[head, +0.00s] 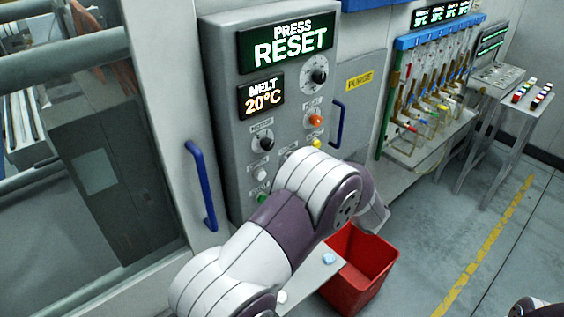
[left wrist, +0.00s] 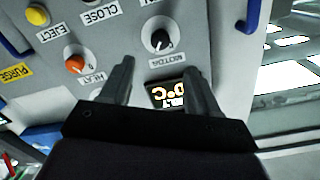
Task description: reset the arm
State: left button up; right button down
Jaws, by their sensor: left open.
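The grey control panel (head: 222,110) carries a lit display (head: 288,45) reading "PRESS RESET" and a smaller display (head: 262,97) reading "MELT 20°C". Below are a black knob (head: 262,141), an orange knob (head: 316,120), a yellow button (head: 316,143), a white button (head: 260,173) and a green button (head: 262,198). My left arm crosses in front of the lower panel and hides part of it. In the left wrist view my left gripper (left wrist: 160,85) is open and empty, facing the panel, which appears upside down. The black motor knob (left wrist: 160,40) shows beyond the fingers. My right gripper is out of view.
A red bin (head: 362,262) stands on the floor below my left arm. Blue handles (head: 201,185) flank the panel. A blue-topped rack (head: 420,35) with tubes stands to the right, with small tables (head: 515,97) beyond.

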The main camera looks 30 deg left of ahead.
pick_arm(q)
jog(key=shift+v, duration=1.15)
